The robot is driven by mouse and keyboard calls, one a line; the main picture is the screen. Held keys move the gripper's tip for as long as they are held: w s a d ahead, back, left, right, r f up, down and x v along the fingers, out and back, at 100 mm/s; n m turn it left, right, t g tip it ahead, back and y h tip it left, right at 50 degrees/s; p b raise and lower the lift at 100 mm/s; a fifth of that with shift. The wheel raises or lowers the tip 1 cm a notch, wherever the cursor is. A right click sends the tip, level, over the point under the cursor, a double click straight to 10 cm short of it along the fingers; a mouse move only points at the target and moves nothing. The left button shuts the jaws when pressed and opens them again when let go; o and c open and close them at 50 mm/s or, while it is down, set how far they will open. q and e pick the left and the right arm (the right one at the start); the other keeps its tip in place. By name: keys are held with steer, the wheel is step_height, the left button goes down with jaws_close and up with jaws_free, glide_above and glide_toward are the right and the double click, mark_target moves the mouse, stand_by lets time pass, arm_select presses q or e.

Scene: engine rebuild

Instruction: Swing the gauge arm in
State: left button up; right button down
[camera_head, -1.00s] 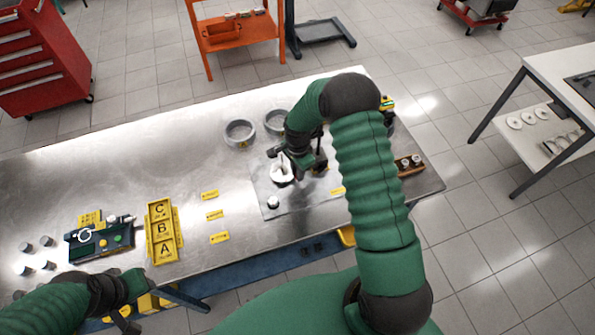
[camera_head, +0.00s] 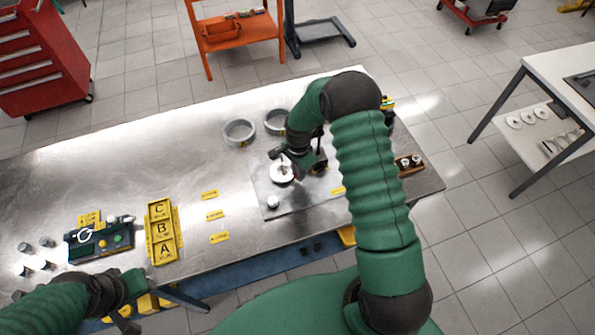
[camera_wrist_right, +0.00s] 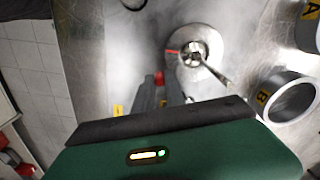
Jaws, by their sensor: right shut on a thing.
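A round pale disc (camera_head: 281,173) with a metal centre lies on a grey plate (camera_head: 268,206) on the bench. In the right wrist view the disc (camera_wrist_right: 212,41) has a shiny hub, a small red mark beside it and a thin metal rod (camera_wrist_right: 216,76) slanting toward my wrist. My right gripper (camera_wrist_right: 160,84) is beside the disc, shut on a small red-tipped part, which seems to be the gauge arm (camera_wrist_right: 158,77). The fingers hide most of it. In the head view my wrist partly covers this area. My left gripper (camera_head: 128,313) is at the lower left, its jaws unclear.
Two grey rings (camera_head: 239,132) stand behind the plate. A yellow A-B-C tray (camera_head: 161,232) and a dark meter box (camera_head: 98,241) sit on the left, with several small metal cylinders. A brown block (camera_head: 411,168) is at the right end. The bench's middle left is clear.

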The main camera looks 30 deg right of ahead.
steer(key=shift+w+d+r, duration=0.1)
steer(key=shift+d+r, duration=0.05)
steer(key=shift+r, duration=0.05)
steer(key=n, duration=0.1)
steer(key=s+d+n, duration=0.1)
steer(key=n+b, duration=0.1)
steer(key=n, duration=0.1)
steer(key=shift+s+d, duration=0.3)
steer(key=shift+d, duration=0.1)
steer(key=shift+s+d+n, duration=0.25)
steer(key=shift+d+n, duration=0.3)
steer(key=shift+n, duration=0.55)
steer(key=shift+s+d+n, duration=0.25)
steer(key=shift+d+n, duration=0.25)
steer(key=shift+n, duration=0.6)
steer(key=c, duration=1.6)
jaws_free()
steer(key=shift+o, duration=1.1)
steer(key=shift+s+f, duration=0.1)
steer(key=shift+s, duration=0.05)
